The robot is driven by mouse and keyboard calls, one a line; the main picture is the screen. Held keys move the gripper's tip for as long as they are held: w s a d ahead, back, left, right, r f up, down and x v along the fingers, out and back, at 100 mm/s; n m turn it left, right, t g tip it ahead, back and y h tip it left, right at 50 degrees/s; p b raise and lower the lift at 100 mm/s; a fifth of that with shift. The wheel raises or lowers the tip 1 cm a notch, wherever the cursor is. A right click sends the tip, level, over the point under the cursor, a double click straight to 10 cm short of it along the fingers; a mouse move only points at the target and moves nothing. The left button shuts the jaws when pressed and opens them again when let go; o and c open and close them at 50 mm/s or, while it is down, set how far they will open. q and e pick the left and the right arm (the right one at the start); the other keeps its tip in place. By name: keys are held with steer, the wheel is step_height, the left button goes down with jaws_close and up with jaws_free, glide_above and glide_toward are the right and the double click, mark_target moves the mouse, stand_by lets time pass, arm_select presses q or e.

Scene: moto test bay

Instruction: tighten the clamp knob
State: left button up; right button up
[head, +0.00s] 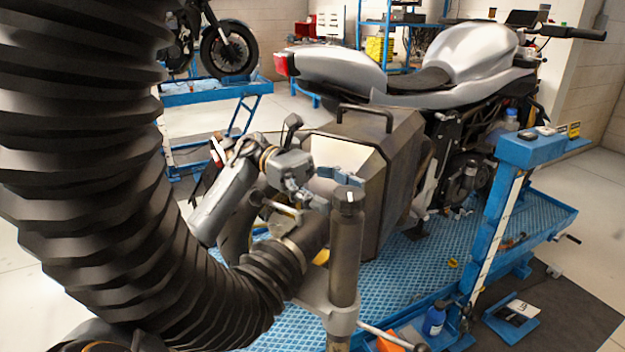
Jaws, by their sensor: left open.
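A dark round knob (348,196) with a small white mark sits on top of an upright dark post (345,255) in the middle of the head view. A grey bracket (335,312) surrounds the post lower down. My left gripper (333,191) is open, its grey fingers close behind and left of the knob. I cannot tell whether a finger touches it. No object shows between the fingers. The nozzle end of a thick black ribbed hose (300,243) lies just below the gripper, left of the post. My right gripper is not in view.
The ribbed hose (85,150) fills the left side. A silver motorcycle (470,50) with a large dark box (385,160) behind it stands on a blue lift (520,225). A blue bottle (434,319) stands low right of the post.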

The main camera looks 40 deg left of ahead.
arm_select(q)
steer(key=a, duration=0.9)
steer(key=shift+w, duration=0.35)
